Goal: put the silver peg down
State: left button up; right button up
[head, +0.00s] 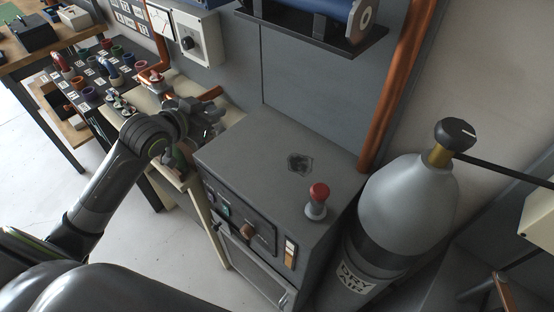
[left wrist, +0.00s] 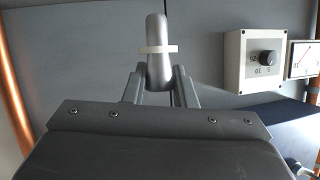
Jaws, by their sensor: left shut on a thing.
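The silver peg (left wrist: 154,38) shows in the left wrist view as a smooth, round-ended rod with a white collar. It stands up between the two fingers of my left gripper (left wrist: 158,84), which is shut on it. In the head view my left gripper (head: 200,118) is at the left end of the grey cabinet, over the pale bench beside it. The peg is too small and cluttered to make out there. My right gripper is in neither view.
A dark rack (head: 92,88) with several coloured rings lies at the left. A dial box (head: 195,38) hangs on the wall.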

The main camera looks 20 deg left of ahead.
pick_arm(q)
notch_tip(320, 180, down, 5)
jog(key=shift+f, duration=0.2)
jog(key=shift+f+p, duration=0.35)
jog(key=shift+f, duration=2)
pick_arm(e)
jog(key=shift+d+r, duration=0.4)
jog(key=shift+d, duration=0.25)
pick_arm(q)
jog(key=shift+f, duration=0.1)
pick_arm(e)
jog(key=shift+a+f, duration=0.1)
pick_arm(q)
jog(key=o, duration=1)
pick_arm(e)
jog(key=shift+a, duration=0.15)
